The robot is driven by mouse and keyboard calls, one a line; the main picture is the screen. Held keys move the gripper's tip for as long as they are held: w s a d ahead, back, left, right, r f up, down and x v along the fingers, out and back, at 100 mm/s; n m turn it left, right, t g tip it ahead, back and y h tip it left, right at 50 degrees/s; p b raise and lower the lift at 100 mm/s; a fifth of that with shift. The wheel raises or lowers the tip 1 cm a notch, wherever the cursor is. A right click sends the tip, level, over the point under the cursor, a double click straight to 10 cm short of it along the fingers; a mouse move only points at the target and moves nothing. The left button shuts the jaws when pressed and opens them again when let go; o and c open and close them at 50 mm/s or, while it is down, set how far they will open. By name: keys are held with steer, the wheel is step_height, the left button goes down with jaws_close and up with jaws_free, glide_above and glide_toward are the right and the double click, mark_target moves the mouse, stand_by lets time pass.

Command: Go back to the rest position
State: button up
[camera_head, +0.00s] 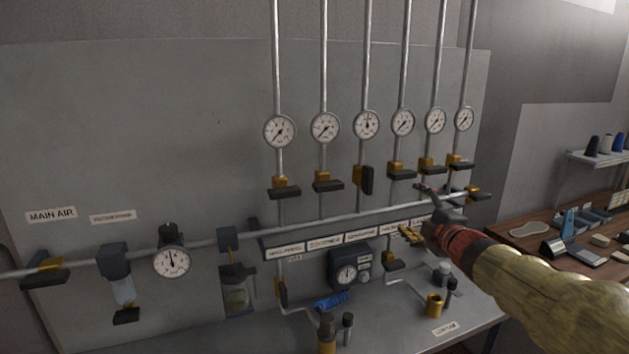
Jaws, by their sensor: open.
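My gripper (430,213) is at the right of the grey panel, in front of the horizontal pipe and the label strip. It is open, and no object shows between its fingers. My arm (540,285) reaches in from the lower right, with a red wrist section behind the gripper. The gripper hides part of the pipe and of the labels. Whether it touches anything behind it cannot be told.
Several gauges (325,127) sit on vertical pipes above yellow-and-black valves. The third valve's handle (368,180) stands upright; the others lie level. A bench (480,318) with fittings lies below. A wooden table (510,238) with tools stands at right.

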steer(key=s+d+f+m+g+h, duration=0.3)
steer(key=s+d+f+m+h, duration=0.15)
steer(key=d+f+m, duration=0.3)
steer(key=s+a+f+m+g+h, duration=0.15)
steer(key=s+f+m+g, duration=0.5)
steer(key=s, duration=0.75)
steer(key=s+a+f+m+y, duration=0.1)
steer(key=s+a+f+y, duration=0.1)
steer(key=s+a, duration=0.6)
steer(key=s+a+f+m+g+y, duration=0.1)
steer(key=s+a, duration=0.6)
steer(key=s, duration=0.8)
steer(key=shift+s+a+f+m+y, duration=0.3)
steer(key=shift+a+f+m+y, duration=0.1)
steer(key=shift+m+y, duration=0.15)
